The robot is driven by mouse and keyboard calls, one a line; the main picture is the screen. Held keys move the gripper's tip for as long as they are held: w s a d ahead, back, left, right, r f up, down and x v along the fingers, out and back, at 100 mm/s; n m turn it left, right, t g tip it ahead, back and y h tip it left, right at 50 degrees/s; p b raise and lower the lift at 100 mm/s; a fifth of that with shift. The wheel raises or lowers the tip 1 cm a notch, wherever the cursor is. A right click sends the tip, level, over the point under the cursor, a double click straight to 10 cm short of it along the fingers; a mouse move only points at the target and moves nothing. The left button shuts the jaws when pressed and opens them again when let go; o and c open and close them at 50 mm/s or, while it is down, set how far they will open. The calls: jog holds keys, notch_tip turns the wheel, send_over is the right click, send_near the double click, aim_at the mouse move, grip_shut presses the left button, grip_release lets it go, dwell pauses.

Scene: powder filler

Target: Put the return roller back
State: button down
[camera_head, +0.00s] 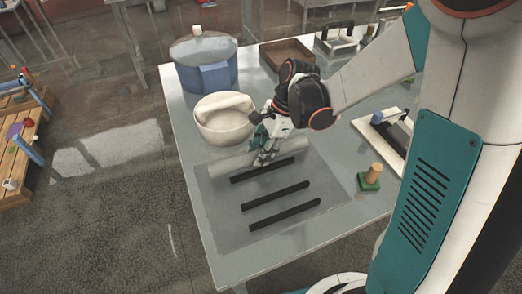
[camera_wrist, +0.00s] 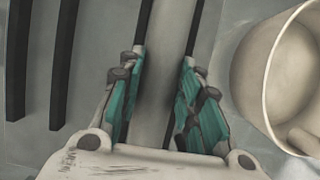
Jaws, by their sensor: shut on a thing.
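The return roller (camera_head: 228,161) is a long pale grey cylinder at the back edge of a grey mat (camera_head: 222,217) on the table. My gripper (camera_head: 265,155) points down over it and is shut on its right part. In the wrist view my gripper's teal fingers (camera_wrist: 163,58) stand on both sides of the roller (camera_wrist: 168,25). Several dark bars lie on the mat: a front bar (camera_head: 281,217), a middle bar (camera_head: 275,195) and a back bar (camera_head: 248,175) close along the roller. I cannot tell whether the roller touches the mat.
A cream bowl (camera_head: 222,127) stands just behind the roller and shows close to my fingers in the wrist view (camera_wrist: 258,65). A blue pot (camera_head: 205,75) and a brown tray (camera_head: 286,55) are farther back. A green block with a wooden peg (camera_head: 372,178) stands at the right.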

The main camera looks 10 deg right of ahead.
jog(key=shift+s+f, duration=0.1)
jog(key=shift+f, duration=0.15)
jog(key=c, duration=1.3)
grip_release()
jog(key=shift+o, duration=0.7)
jog(key=shift+f, duration=0.1)
jog(key=shift+r, duration=0.2)
